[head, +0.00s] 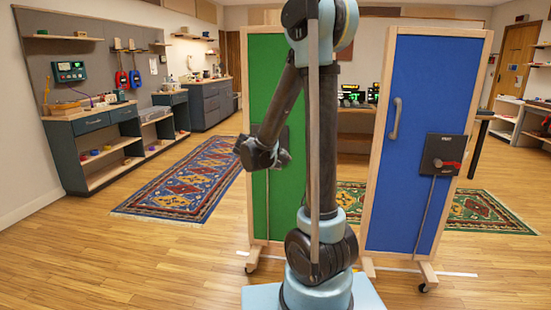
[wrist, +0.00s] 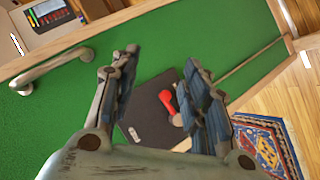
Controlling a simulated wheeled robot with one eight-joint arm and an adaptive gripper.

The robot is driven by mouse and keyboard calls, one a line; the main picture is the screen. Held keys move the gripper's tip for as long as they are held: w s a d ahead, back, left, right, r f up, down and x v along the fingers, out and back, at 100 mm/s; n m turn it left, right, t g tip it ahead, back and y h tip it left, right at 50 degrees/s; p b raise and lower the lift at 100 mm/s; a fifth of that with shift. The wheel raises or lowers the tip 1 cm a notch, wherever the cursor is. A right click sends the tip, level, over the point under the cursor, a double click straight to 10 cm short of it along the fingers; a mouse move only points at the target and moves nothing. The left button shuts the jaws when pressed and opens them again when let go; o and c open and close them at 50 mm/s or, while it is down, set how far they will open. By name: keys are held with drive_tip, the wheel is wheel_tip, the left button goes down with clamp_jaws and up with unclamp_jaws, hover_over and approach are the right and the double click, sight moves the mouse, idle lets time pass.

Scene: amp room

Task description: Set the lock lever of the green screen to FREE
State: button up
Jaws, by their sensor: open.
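The green screen (head: 264,75) stands left of centre in the head view, partly behind my arm. It fills much of the wrist view (wrist: 235,50). Its dark lock plate (wrist: 150,107) carries a red lever (wrist: 167,102), seen in the wrist view between my fingers and nearer the right one. A small pale label (wrist: 134,134) on the plate is too small to read. My gripper (wrist: 162,57) is open and empty, in front of the screen, apart from the lever as far as I can tell. In the head view my gripper (head: 264,155) mostly hides the plate.
A pale handle (wrist: 55,70) is on the green screen. A blue screen (head: 420,110) stands to the right with its own handle (head: 395,119), lock plate and red lever (head: 448,164). A patterned rug (head: 190,180) lies left. The wood floor at front left is clear.

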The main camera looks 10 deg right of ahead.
drive_tip(key=w+a+f+n+t+h, duration=0.15)
drive_tip(key=w+a+t, duration=0.25)
drive_tip(key=w+a, duration=0.4)
drive_tip(key=shift+y, duration=0.25)
drive_tip(key=x, duration=1.1)
drive_tip(key=f+x, duration=0.1)
drive_tip(key=x, duration=0.5)
drive_tip(key=shift+s, duration=0.15)
